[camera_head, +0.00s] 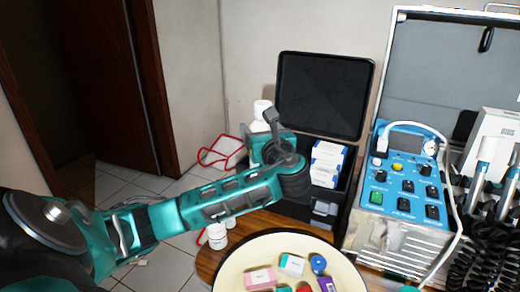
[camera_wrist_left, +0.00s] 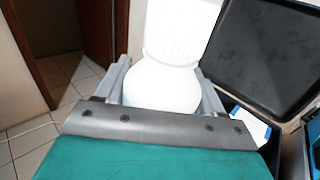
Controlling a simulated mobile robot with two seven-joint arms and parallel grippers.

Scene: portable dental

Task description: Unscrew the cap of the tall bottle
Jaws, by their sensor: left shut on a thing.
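The tall white bottle (camera_head: 261,112) stands upright behind my left gripper (camera_head: 272,135) in the head view; only its upper part shows. In the left wrist view the bottle's ribbed white cap (camera_wrist_left: 180,30) is at the top, with the smooth white body (camera_wrist_left: 160,90) below it. My left gripper's fingers (camera_wrist_left: 163,92) are on either side of the smooth body, below the cap, and are shut on it. The bottle's base is hidden by the gripper. My right gripper is not in view.
An open black case (camera_head: 325,95) with white-and-blue boxes (camera_head: 328,160) stands just right of the bottle. A blue dental unit (camera_head: 405,180) is farther right. A round cream tray (camera_head: 235,265) with small boxes is in front.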

